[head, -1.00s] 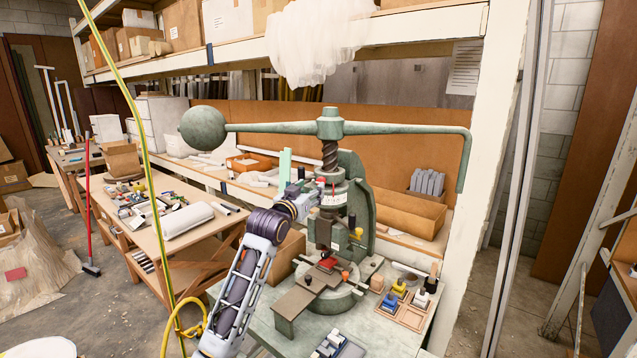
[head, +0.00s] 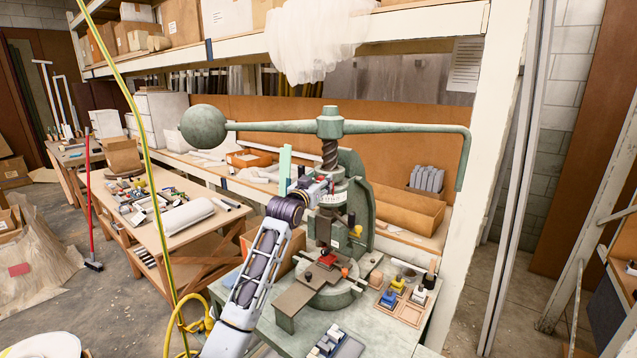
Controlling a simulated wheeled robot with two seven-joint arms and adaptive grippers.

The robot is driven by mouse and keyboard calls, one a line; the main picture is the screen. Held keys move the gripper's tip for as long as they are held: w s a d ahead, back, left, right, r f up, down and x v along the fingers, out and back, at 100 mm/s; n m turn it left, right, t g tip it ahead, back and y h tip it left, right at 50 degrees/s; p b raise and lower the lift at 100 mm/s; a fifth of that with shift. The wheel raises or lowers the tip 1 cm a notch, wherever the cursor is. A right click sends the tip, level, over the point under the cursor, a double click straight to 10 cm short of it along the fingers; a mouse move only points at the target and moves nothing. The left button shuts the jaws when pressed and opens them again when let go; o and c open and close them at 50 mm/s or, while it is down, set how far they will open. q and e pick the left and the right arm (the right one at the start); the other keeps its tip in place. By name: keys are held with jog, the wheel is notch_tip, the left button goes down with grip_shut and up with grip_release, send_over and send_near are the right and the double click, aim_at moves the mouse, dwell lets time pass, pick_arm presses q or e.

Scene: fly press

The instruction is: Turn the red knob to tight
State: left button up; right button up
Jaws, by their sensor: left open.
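The green fly press (head: 362,195) stands on a bench, with its long handle bar across the top and a round ball weight (head: 203,127) at the left end. A small red part (head: 327,258) shows low on the press, below the ram; I cannot tell whether it is the red knob. An orange-red round knob (head: 345,272) sits just right of it. My left gripper (head: 325,188) is open, at the press's upper body under the screw, well above the red part. Its fingertips are small and hard to make out, and I cannot tell whether they touch the press. My right gripper is out of view.
Wooden trays with blue and yellow pieces (head: 390,299) lie right of the press, and a dark tray (head: 340,342) lies in front. A yellow hose (head: 150,190) hangs at the left. A cluttered wooden table (head: 165,235) stands behind my left arm.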

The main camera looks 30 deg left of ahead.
pick_arm(q)
jog(key=c, duration=1)
jog(key=shift+c, duration=0.2)
jog(key=shift+m, duration=0.4)
jog(key=m, duration=1.7)
jog(key=shift+d+f, duration=0.15)
jog(key=shift+f, duration=0.1)
